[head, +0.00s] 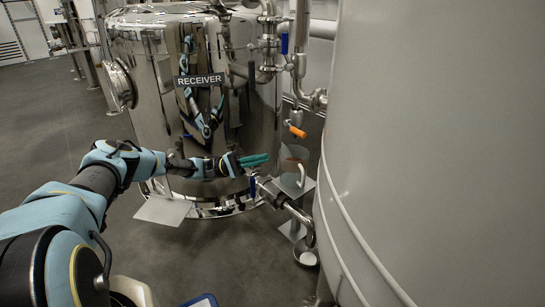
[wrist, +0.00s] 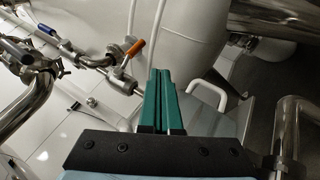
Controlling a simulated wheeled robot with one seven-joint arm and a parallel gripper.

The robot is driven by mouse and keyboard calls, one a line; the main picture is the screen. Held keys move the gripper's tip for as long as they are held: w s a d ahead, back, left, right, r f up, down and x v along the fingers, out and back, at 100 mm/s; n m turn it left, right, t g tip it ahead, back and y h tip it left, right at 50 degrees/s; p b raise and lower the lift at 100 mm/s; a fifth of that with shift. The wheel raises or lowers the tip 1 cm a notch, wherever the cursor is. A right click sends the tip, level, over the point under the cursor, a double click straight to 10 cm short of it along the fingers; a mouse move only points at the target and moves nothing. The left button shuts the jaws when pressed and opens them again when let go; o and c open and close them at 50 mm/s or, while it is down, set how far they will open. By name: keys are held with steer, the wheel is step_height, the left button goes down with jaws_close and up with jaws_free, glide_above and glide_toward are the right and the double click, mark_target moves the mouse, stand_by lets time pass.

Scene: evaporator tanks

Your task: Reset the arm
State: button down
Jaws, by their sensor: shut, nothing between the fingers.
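My arm reaches from the lower left of the head view toward the shiny receiver tank (head: 150,95). My gripper (head: 266,158) ends in green fingers in front of the tank's lower right side. In the wrist view my gripper (wrist: 162,72) shows its two green fingers side by side and shut, with nothing between them. The fingers point toward pipework and a pale tank wall. In the head view they are close to a pipe fitting with a blue handle (head: 253,187); I cannot tell the exact gap.
A large pale tank (head: 430,130) fills the right side. An orange-handled valve (head: 297,131) hangs between the tanks and also shows in the wrist view (wrist: 135,48). A steel pipe (head: 290,208) runs below my gripper. Open grey floor (head: 50,140) lies at the left.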

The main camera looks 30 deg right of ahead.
steer(key=shift+w+a+f, duration=0.15)
steer(key=shift+w+a, duration=0.1)
stand_by(0.4)
steer(key=s+r+t+y, duration=0.2)
steer(key=s+t+y, duration=0.1)
steer(key=s+y, duration=0.25)
steer(key=s+a+r+n+t+y, duration=0.25)
steer(key=a+r+t, duration=0.2)
steer(key=a, duration=0.85)
steer(key=s+a+r+n+t+y, duration=0.15)
steer(key=a+r+t+y, duration=0.35)
steer(key=a, duration=0.7)
steer(key=s+a+r+n+t+y, duration=0.1)
steer(key=a+r+n+t+y, duration=0.15)
steer(key=a+t, duration=0.75)
step_height(320, 180, up, 38)
steer(key=a+g+p, duration=0.2)
steer(key=g+p, duration=0.1)
steer(key=p, duration=3.6)
steer(key=shift+w+a+h, duration=0.15)
steer(key=shift+a+h, duration=0.2)
steer(key=shift+r+m+g, duration=0.1)
steer(key=shift+m+g, duration=0.15)
